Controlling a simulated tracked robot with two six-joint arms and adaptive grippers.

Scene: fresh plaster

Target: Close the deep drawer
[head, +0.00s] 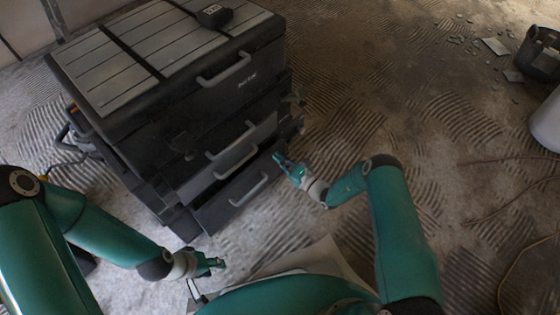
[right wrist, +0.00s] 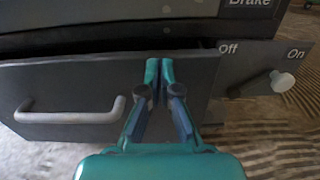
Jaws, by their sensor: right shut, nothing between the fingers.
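The deep drawer (head: 225,206) is the lowest drawer of a black chest (head: 150,120), with a grey bar handle (head: 248,190). Its front appears to stand out slightly from the chest. In the right wrist view the drawer front (right wrist: 75,85) and its handle (right wrist: 70,112) fill the left, with a dark gap along the top edge. My right gripper (head: 279,159) is shut and empty at the drawer front's right end. Its fingertips (right wrist: 160,66) overlap the front, right of the handle; contact is unclear. My left gripper (head: 219,263) looks open and empty, low in front of the chest.
Upper drawers with handles (head: 224,70) sit above. A brake lever (right wrist: 282,82) beside "Off" and "On" labels is right of the drawer front. A small black box (head: 214,15) lies on the chest top. The ridged floor between is mostly clear.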

